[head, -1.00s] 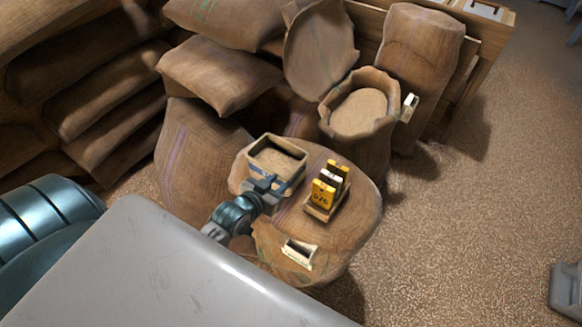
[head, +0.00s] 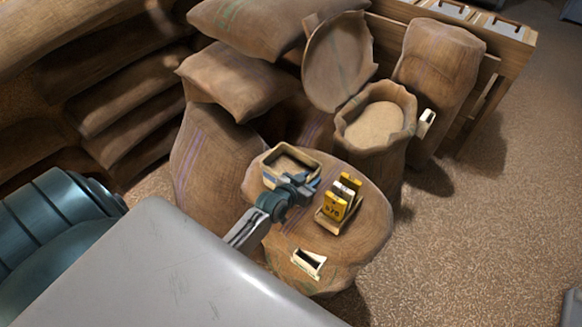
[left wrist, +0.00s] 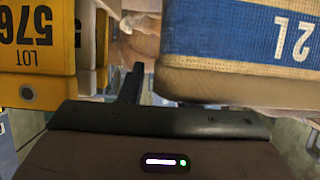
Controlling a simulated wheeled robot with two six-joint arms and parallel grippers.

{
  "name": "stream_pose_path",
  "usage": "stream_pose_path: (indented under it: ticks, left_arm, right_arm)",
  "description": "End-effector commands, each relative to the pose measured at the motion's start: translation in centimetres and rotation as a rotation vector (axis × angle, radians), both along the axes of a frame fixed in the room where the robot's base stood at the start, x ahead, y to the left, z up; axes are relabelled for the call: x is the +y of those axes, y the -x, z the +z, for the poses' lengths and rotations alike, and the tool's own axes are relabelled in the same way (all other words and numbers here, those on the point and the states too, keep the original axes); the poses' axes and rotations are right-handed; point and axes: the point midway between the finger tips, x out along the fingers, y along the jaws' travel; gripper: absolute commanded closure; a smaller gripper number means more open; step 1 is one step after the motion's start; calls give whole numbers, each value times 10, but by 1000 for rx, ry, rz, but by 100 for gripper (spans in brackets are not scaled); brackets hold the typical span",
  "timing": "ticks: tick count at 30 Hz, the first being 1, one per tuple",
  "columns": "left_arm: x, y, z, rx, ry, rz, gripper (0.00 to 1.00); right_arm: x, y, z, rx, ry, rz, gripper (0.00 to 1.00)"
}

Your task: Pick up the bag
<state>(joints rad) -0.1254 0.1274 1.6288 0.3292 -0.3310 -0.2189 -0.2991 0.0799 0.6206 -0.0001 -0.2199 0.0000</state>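Several brown burlap bags are in the head view, and I cannot tell which one the task means. A bag standing at the front (head: 345,262) has a flat top that carries small items. An open, grain-filled bag (head: 375,150) stands behind it. A striped bag (head: 210,155) leans at its left. My left gripper (head: 303,184) is over the front bag's top, at the near right corner of a small box with a blue band (head: 290,160). In the left wrist view one dark finger (left wrist: 130,85) shows between that box (left wrist: 240,45) and a yellow tag.
Yellow lot tags (head: 336,206) stand in a holder just right of the gripper; one reads LOT 576 in the left wrist view (left wrist: 35,40). A small cream holder (head: 309,263) lies at the front. Stacked bags crowd the left. Floor at right is open.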

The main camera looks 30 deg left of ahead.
Motion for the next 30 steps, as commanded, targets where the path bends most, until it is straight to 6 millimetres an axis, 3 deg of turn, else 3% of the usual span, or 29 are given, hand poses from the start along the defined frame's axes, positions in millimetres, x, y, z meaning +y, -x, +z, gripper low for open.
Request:
stream_pose_path:
  ticks: [3,7,8,30]
  left_arm:
    - [0,0,0,1,0,0,72]
    - [0,1,0,1,0,0,98]
    - [0,1,0,1,0,0,100]
    - [0,1,-1,2,0,0,100]
  right_arm:
    - [-1,0,0,0,1,0,64]
    - [-1,1,0,1,1,0,64]
    - [-1,1,0,1,1,0,64]
    - [-1,1,0,2,1,0,64]
